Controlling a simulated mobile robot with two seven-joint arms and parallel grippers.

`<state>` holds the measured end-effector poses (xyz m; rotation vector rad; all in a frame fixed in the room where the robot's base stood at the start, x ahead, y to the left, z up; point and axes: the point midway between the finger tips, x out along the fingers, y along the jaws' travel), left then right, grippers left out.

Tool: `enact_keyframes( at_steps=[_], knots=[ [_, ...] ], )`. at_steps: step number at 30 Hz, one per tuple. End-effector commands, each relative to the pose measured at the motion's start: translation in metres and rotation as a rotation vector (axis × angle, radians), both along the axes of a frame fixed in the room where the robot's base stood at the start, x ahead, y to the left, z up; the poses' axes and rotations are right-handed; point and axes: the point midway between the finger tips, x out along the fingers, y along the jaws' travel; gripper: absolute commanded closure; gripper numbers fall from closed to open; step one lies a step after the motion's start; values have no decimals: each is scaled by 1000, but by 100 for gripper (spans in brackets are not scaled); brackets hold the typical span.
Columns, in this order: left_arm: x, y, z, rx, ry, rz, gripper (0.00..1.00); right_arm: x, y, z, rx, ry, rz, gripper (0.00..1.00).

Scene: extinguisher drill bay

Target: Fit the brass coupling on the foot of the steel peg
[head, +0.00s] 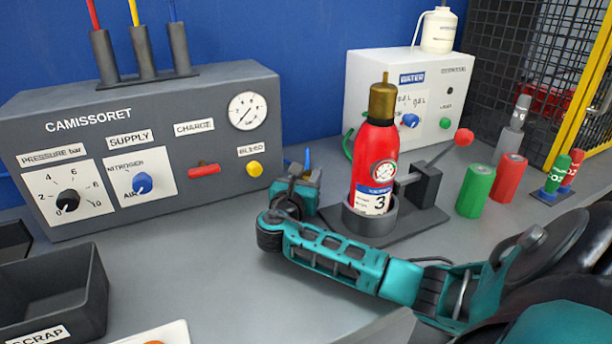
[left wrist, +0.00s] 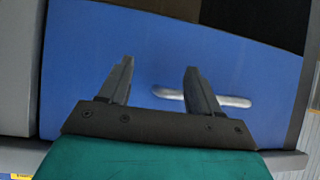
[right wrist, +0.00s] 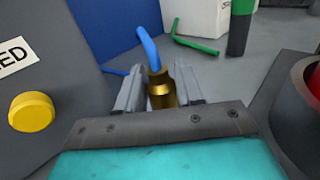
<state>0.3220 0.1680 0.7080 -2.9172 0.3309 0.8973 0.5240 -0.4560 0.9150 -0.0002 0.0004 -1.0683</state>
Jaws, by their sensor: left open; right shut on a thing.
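My right gripper (right wrist: 161,92) is shut on the brass coupling (right wrist: 161,90), with a blue piece (right wrist: 149,48) rising from its top. In the head view my right gripper (head: 302,178) is between the grey panel and the red extinguisher, and the blue tip (head: 307,159) shows above it. The coupling's lower end is hidden by the gripper. My left gripper (left wrist: 158,85) is open and empty, facing a blue surface with a silver handle (left wrist: 202,97); it is not in the head view. I cannot pick out the steel peg for certain.
The red extinguisher (head: 373,150) stands in a dark ring holder (head: 370,226) just right of my right gripper. The grey panel (head: 225,95) stands at left, with a yellow button (head: 254,168). Green (head: 475,192) and red (head: 509,178) cylinders stand at right. A scrap bin (head: 95,290) is front left.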

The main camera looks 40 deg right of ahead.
Motion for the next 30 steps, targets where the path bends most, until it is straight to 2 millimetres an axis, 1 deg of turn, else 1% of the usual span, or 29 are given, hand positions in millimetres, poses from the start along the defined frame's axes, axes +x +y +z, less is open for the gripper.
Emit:
enact_keyframes(
  at_steps=[1, 2, 11, 18, 22, 26, 28, 30],
  knots=[
    [0, 0, 0, 0, 1, 0, 37, 0, 0, 1, 0, -1, 0, 99],
    [-1, 0, 0, 0, 1, 0, 37, 0, 0, 1, 0, -1, 0, 63],
    [-1, 0, -1, 1, 3, 0, 37, 0, 0, 0, -1, 0, 0, 34],
    [-1, 0, -1, 0, 3, -1, 37, 0, 1, 0, 0, 1, 1, 34],
    [-1, 0, 5, 2, 2, 0, 37, -3, 7, 2, 2, 1, 2, 34],
    [-2, 3, 17, 8, -3, 3, 37, -11, 22, 5, 2, 3, 3, 34],
    [-6, 6, 19, 14, 5, 7, 37, -18, 34, 6, 4, 3, 3, 34],
    [-9, 10, 26, 19, 10, 13, 37, -25, 47, 6, 3, 4, 3, 34]
  ],
)
